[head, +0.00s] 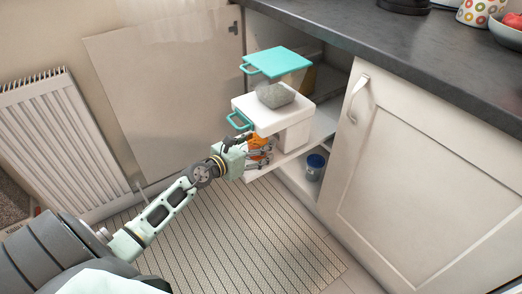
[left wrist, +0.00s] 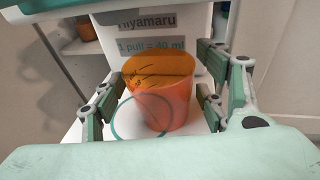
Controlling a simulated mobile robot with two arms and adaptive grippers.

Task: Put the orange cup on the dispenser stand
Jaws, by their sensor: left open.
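The orange cup (left wrist: 160,85) stands between the spread fingers of my open left gripper (left wrist: 155,105) in the left wrist view, with visible gaps on both sides. The cup is see-through and upright; its base overlaps the right part of a teal ring on the white dispenser stand (left wrist: 85,134). In the head view the cup (head: 257,141) is partly hidden by my left gripper (head: 262,156). The white dispenser (head: 266,111) rises above and behind the cup, with a teal handle and a printed label. My right gripper is out of view.
A teal lid (head: 277,62) and grey lump (head: 274,95) are above the dispenser body. A blue container (head: 315,163) stands lower right in the open cabinet. A cabinet door (head: 430,180) and dark counter (head: 400,45) bound the right side. Striped mat (head: 230,240) covers the floor.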

